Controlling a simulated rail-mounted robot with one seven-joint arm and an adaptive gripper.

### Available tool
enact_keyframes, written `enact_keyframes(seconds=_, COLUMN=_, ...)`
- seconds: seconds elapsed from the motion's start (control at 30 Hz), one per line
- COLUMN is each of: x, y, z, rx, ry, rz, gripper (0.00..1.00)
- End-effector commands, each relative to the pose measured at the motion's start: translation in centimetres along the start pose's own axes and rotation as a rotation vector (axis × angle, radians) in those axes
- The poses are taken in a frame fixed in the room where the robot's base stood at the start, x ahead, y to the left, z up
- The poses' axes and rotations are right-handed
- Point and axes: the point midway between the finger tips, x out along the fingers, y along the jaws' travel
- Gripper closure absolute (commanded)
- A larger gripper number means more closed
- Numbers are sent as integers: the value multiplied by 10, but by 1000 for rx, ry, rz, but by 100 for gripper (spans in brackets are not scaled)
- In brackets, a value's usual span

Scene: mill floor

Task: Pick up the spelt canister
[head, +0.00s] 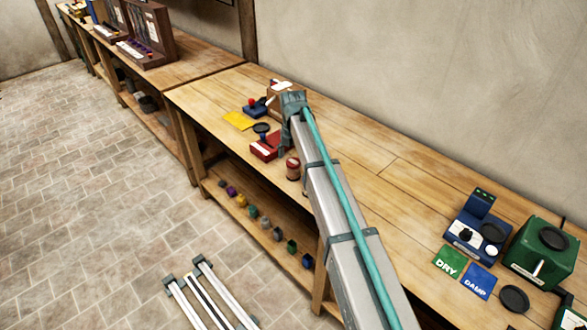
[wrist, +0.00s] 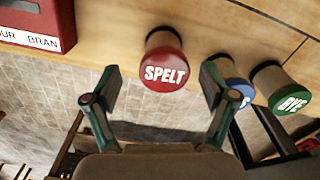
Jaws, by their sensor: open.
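The spelt canister (wrist: 165,68) has a red lid lettered SPELT and a tan body. In the wrist view it stands at the upper middle, near the bench edge. My gripper (wrist: 165,95) is open, with one finger on each side of the view and the canister lid ahead between them; it does not hold it. In the head view a red-lidded canister (head: 293,168) stands at the bench's front edge beside my arm; its label is not readable there. The gripper's fingers are hidden in the head view.
A blue-lidded canister (wrist: 235,88) and a green-lidded RYE canister (wrist: 285,97) stand close to the right of the spelt canister. A red box (wrist: 38,22) lettered BRAN is at left. The wooden bench (head: 390,190) also holds a yellow card (head: 238,121) and a blue device (head: 474,232).

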Motion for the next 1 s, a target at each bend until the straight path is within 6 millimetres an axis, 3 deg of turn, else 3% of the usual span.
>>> enact_keyframes(seconds=0.17, x=9, y=-2, z=-2, rx=1, ry=2, rz=-1, gripper=16)
enact_keyframes(seconds=0.5, x=48, y=-5, z=-3, rx=1, ry=1, rz=-1, gripper=16)
enact_keyframes(seconds=0.77, x=52, y=-4, z=-3, rx=1, ry=0, rz=1, gripper=16)
enact_keyframes(seconds=1.0, x=52, y=-4, z=-3, rx=1, ry=0, rz=0, gripper=54)
